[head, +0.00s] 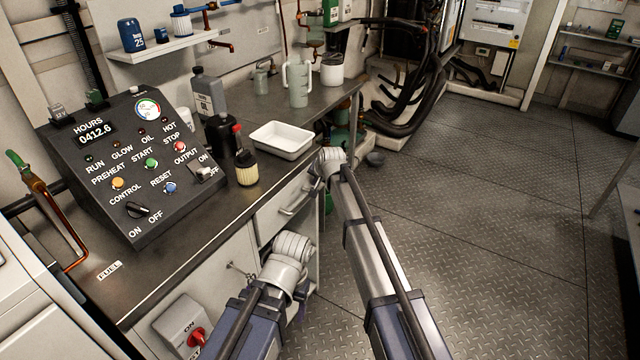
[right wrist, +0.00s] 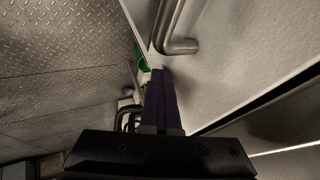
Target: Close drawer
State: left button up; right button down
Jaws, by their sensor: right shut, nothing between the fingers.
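The drawer (head: 270,217) has a pale front under the dark counter, with a bar handle (head: 293,203). The head view does not clearly show how far it stands out. The right wrist view shows a pale panel (right wrist: 245,45) with a metal handle (right wrist: 180,45). My right gripper (right wrist: 160,78) is shut and empty, its dark fingers pointing along the panel just below the handle in that view. In the head view, my right wrist hides most of that gripper at the drawer's right end. My left wrist is lower, in front of the cabinet; its fingers are mostly hidden.
The counter (head: 215,235) carries a control panel (head: 125,165), a white tray (head: 282,141), bottles and a jug (head: 298,84). A red-knobbed switch box (head: 187,325) is on the cabinet front. The metal floor (head: 500,220) to the right is mostly clear.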

jog(key=shift+w+a+r, duration=0.1)
jog(key=shift+w+a, duration=0.1)
jog(key=shift+a, duration=0.1)
jog(key=shift+s+d, duration=0.1)
pick_arm(q)
notch_tip(320, 180, up, 8)
jog(key=p, duration=0.8)
jog(key=shift+d, duration=0.45)
pick_arm(e)
jog(key=s+d+r, duration=0.5)
jog(key=s+r, duration=0.3)
jog(key=shift+s+d, duration=0.15)
jog(key=shift+d, duration=0.15)
jog(key=shift+f, duration=0.1)
